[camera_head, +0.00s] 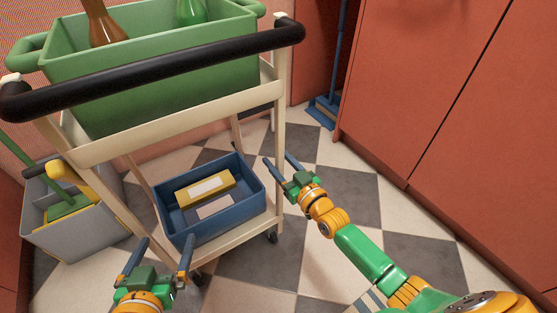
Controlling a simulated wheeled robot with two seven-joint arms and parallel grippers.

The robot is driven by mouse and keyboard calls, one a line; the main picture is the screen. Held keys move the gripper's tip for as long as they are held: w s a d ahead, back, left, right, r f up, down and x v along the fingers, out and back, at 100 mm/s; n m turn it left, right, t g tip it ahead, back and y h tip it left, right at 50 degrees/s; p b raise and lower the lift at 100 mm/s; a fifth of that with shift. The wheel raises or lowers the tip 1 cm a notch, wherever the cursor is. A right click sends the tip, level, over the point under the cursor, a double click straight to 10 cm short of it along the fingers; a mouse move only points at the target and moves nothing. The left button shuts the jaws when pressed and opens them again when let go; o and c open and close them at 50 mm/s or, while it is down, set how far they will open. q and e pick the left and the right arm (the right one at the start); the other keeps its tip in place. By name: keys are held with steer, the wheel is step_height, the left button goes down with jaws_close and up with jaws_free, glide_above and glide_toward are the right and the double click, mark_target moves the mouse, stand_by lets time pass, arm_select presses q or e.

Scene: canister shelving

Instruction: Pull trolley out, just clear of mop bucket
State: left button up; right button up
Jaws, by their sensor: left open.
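The cream trolley (178,126) stands in front of me with a black handle bar (160,72) across its near side. The grey mop bucket (88,226) with yellow parts stands on the floor against the trolley's left side in the picture; I cannot tell whether they touch. My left gripper (163,246) is open and empty, low in front of the trolley's lower shelf. My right gripper (281,161) has its fingers apart and empty, just right of the trolley's right-hand post. Neither gripper is on the handle bar.
A green bin (160,95) with bottles sits on the trolley's top, and a blue bin (212,232) with boxes on its lower shelf. Red cabinets (420,90) stand at right, a blue broom (325,108) behind. Checkered floor is free to the right.

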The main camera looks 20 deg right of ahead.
steer(key=shift+o, duration=0.4)
steer(key=shift+d+f, duration=0.1)
steer(key=shift+f, duration=0.05)
arm_select(q)
steer(key=shift+d, duration=0.1)
steer(key=s+a+f+g+y+p, duration=0.2)
steer(key=s+a+f+g+p, duration=0.1)
steer(key=s+f+g, duration=0.7)
steer(key=shift+s+a+f+n, duration=0.3)
steer(key=shift+s+a+f, duration=0.3)
steer(key=shift+s, duration=1.1)
arm_select(e)
steer(key=v, duration=0.7)
